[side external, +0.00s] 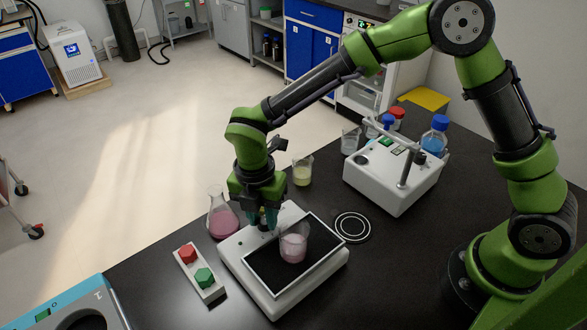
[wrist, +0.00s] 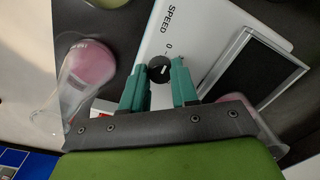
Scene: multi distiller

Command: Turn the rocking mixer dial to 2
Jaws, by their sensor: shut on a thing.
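The rocking mixer (side external: 252,279) is a white box with a black tilted tray on the dark bench. Other numbers on the scale are hidden or out of view. My gripper (wrist: 160,72) has its green fingers on either side of the dial and is shut on it. In the side view, my gripper (side external: 262,220) covers the dial.
A pink flask (side external: 221,220) stands close to the left of my gripper. A white holder (side external: 206,284) with red and green blocks lies in front of it. A yellow beaker (side external: 302,172) stands behind, and another white device (side external: 392,185) stands at the back right.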

